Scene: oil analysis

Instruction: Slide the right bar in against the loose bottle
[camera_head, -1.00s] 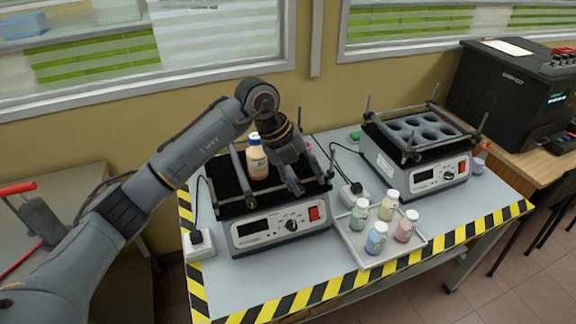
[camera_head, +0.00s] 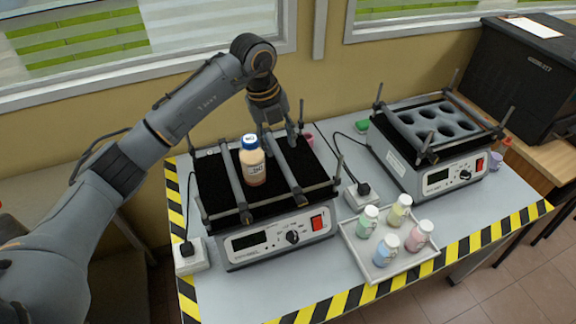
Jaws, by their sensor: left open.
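The loose bottle (camera_head: 253,165), orange-tan with a blue and white cap, stands upright on the black platform of the left shaker (camera_head: 281,240). The left bar (camera_head: 231,180) runs front to back close along the bottle's left side. The right bar (camera_head: 285,172) runs roughly parallel on the bottle's right, with a strip of black platform showing between them. My left gripper (camera_head: 281,134) is open and points down at the far end of the right bar, behind and right of the bottle. Whether its fingers touch the bar I cannot tell. My right gripper is not in view.
A white tray (camera_head: 349,245) with several small bottles stands front right of the left shaker. A second shaker (camera_head: 440,180) with a holed rack stands farther right. Upright posts rise at the shaker corners. A power strip (camera_head: 191,262) lies at left. The window wall is behind.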

